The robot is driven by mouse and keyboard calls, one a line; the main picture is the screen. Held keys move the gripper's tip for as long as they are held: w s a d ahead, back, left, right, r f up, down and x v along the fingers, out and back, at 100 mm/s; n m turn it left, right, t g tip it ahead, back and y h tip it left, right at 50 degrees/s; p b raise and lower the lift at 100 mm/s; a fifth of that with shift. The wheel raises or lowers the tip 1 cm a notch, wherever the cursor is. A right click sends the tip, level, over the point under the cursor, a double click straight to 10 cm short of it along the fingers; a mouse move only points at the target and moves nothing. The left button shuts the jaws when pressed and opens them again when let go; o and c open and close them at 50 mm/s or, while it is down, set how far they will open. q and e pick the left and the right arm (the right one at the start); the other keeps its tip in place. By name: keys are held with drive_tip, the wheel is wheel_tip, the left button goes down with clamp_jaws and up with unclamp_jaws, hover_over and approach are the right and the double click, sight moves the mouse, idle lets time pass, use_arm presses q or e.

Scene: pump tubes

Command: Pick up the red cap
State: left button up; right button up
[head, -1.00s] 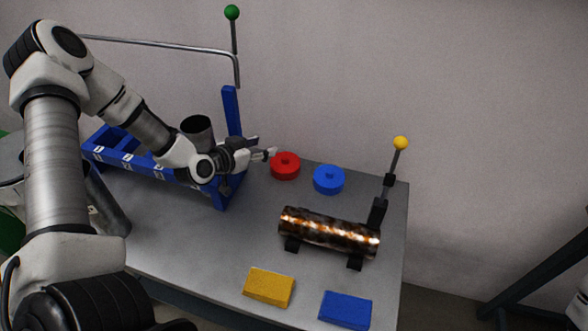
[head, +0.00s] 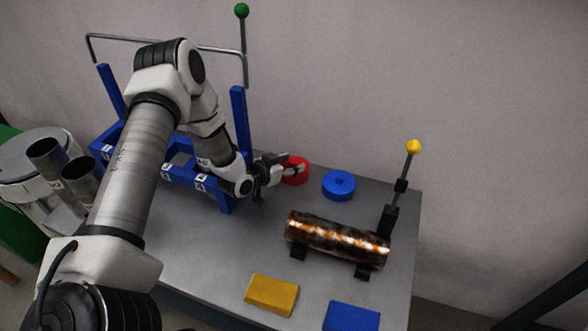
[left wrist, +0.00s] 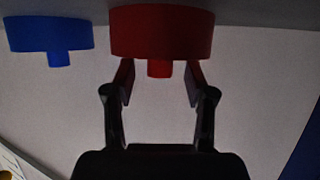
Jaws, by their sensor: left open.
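The red cap (head: 297,174) is a round disc lying on the grey table near its back edge. In the left wrist view the red cap (left wrist: 162,32) fills the top middle, with its small knob pointing down in the picture. My left gripper (head: 295,168) is at the red cap in the head view. In the left wrist view my left gripper (left wrist: 160,82) is open, with one finger on each side of the knob and a gap to it on both sides. Part of the cap is hidden behind the fingers in the head view. My right gripper is not in view.
A blue cap (head: 339,185) lies just right of the red one. A rusty tube (head: 338,237) rests on supports in front, with a yellow-knobbed lever (head: 413,147) behind. A blue rack (head: 239,130) stands left. Yellow (head: 272,295) and blue (head: 351,317) blocks lie at the front.

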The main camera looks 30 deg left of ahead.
use_arm(q)
drive_tip(key=c, duration=1)
drive_tip(key=shift+r, duration=0.1)
drive_tip(key=shift+c, duration=0.2)
